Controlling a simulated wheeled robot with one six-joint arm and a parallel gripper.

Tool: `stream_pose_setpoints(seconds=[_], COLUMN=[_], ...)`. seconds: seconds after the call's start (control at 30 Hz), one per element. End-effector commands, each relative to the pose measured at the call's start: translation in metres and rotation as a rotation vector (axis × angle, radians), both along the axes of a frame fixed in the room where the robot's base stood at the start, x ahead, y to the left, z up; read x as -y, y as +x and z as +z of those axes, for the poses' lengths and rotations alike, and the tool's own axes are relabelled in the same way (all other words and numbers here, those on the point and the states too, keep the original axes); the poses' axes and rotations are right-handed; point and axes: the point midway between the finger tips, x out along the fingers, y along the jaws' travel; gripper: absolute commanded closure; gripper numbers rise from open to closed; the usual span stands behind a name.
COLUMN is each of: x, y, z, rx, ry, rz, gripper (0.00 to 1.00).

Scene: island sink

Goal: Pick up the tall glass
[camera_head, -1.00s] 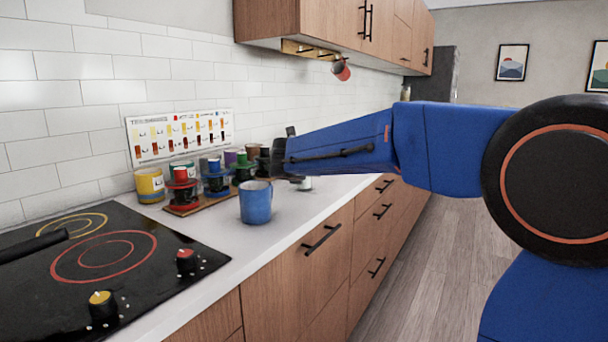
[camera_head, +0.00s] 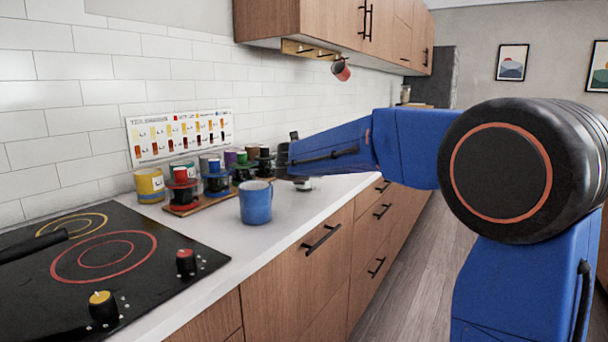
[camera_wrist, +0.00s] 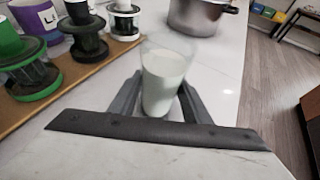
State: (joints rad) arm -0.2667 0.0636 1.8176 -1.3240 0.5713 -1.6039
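The tall glass (camera_wrist: 163,82) is clear, upright on the white counter and filled with something white like milk. It shows in the middle of the wrist view. My gripper (camera_wrist: 161,90) is open, with one dark finger on each side of the glass. Small gaps seem to remain between fingers and glass, but contact is hard to judge. In the head view, my gripper (camera_head: 284,160) is low over the counter beyond the blue mug, and its body largely hides that spot.
A blue mug (camera_head: 256,203) stands on the counter nearer the head camera. A wooden board (camera_wrist: 75,76) with several coloured cups and drippers lies left of the glass. A metal pot (camera_wrist: 200,17) stands behind it. The counter's edge is to the right.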

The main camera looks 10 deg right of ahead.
Motion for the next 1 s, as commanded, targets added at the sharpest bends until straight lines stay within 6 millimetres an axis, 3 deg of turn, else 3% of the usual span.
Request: stream_pose_setpoints(seconds=[0.57, 1.0], x=[0.0, 0.0], y=[0.0, 0.0], z=[0.005, 0.034], rx=[0.001, 0.004], ry=[0.001, 0.001], rz=[0.0, 0.0], gripper=[0.83, 0.83])
